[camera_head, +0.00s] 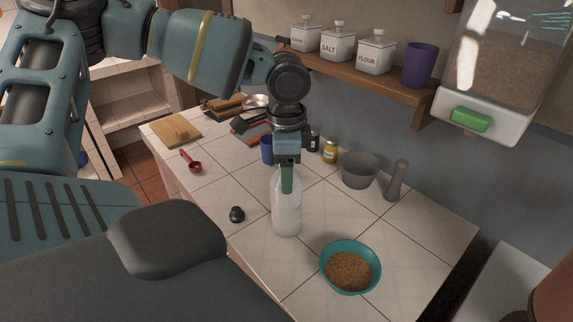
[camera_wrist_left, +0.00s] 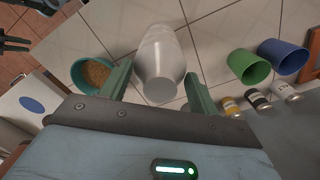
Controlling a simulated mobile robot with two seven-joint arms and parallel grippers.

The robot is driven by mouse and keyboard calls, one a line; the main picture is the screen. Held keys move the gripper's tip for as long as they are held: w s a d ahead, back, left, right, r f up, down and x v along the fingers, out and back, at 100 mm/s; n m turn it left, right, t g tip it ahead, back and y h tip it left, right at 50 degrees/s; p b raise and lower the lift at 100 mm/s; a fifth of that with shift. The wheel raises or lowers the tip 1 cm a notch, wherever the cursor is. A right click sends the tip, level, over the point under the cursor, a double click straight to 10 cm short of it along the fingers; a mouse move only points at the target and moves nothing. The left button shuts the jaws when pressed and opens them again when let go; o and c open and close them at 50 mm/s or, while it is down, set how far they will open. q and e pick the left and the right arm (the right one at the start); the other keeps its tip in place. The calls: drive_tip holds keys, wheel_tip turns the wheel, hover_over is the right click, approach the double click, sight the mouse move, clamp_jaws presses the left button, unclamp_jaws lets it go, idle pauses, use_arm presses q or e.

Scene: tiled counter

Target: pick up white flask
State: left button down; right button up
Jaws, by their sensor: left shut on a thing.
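The white flask (camera_head: 287,216) stands upright on the tiled counter, near its middle. My left gripper (camera_head: 287,180) comes down from above and is shut on the upper part of the flask. In the left wrist view the flask (camera_wrist_left: 160,58) lies between the two green fingers of the left gripper (camera_wrist_left: 158,88). The flask's top is partly hidden by the gripper in the head view. I cannot tell whether its base is touching the counter.
A teal bowl of grain (camera_head: 350,268) is right of the flask, and a black stopper-like piece (camera_head: 237,214) is left. A grey bowl (camera_head: 360,170), pestle-like piece (camera_head: 396,181), yellow-labelled jar (camera_head: 330,151) and blue cup (camera_head: 267,150) stand behind. A red scoop (camera_head: 192,163) lies left.

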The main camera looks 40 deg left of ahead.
use_arm(q)
drive_tip(key=shift+r, duration=0.15)
drive_tip(key=shift+r, duration=1.75)
drive_tip(key=s+d+r, duration=0.1)
drive_tip(key=s+d, duration=0.8)
drive_tip(key=s, duration=0.4)
drive_tip(key=shift+d+r+b, duration=0.15)
drive_tip(key=shift+d+b, duration=0.1)
drive_tip(key=shift+b, duration=0.15)
drive_tip(key=c, duration=1)
unclamp_jaws()
drive_tip(key=c, duration=0.7)
